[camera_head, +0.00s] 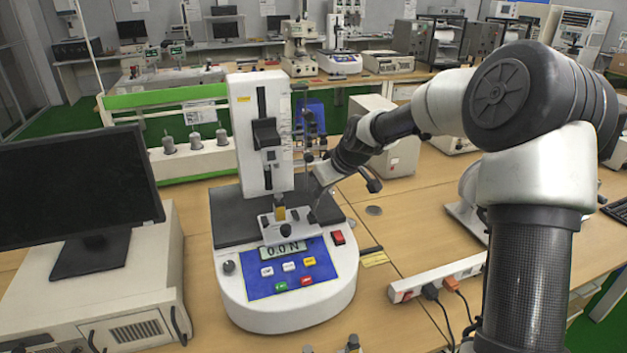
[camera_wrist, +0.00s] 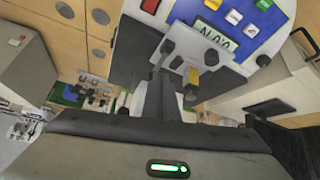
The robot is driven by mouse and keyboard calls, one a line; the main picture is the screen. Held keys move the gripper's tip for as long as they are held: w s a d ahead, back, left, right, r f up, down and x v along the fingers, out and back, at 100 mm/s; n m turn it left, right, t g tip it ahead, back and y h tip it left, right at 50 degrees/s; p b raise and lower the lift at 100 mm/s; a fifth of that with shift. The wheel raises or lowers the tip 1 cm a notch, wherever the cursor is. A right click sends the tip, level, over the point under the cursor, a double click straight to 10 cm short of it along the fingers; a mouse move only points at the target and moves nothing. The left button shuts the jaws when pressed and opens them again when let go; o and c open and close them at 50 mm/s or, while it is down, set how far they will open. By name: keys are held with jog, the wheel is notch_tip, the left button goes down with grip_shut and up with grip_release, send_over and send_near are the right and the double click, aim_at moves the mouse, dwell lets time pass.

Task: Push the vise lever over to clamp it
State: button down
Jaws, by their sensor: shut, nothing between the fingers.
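The vise (camera_head: 290,229) is a grey block on the dark base plate of a white force tester, just behind the display reading 0.0 N. A small yellow piece stands at its middle, and it also shows in the wrist view (camera_wrist: 193,77). My gripper (camera_head: 314,212) is shut and empty, low at the vise's right side. Its fingers (camera_wrist: 155,90) point at the vise near that knob; contact is unclear.
The tester's white column (camera_head: 262,130) stands behind the vise. A monitor (camera_head: 80,185) on a white box is at the left. A power strip (camera_head: 437,278) with plugs lies at the right.

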jog(key=w+d+f+m+g+y+b, duration=0.1)
jog(key=d+f+m+y+b, duration=0.1)
jog(key=d+y+b, duration=0.3)
jog(key=shift+w+d+f+m+y, duration=0.4)
jog(key=shift+f+y, duration=0.45)
jog(key=shift+y, duration=0.25)
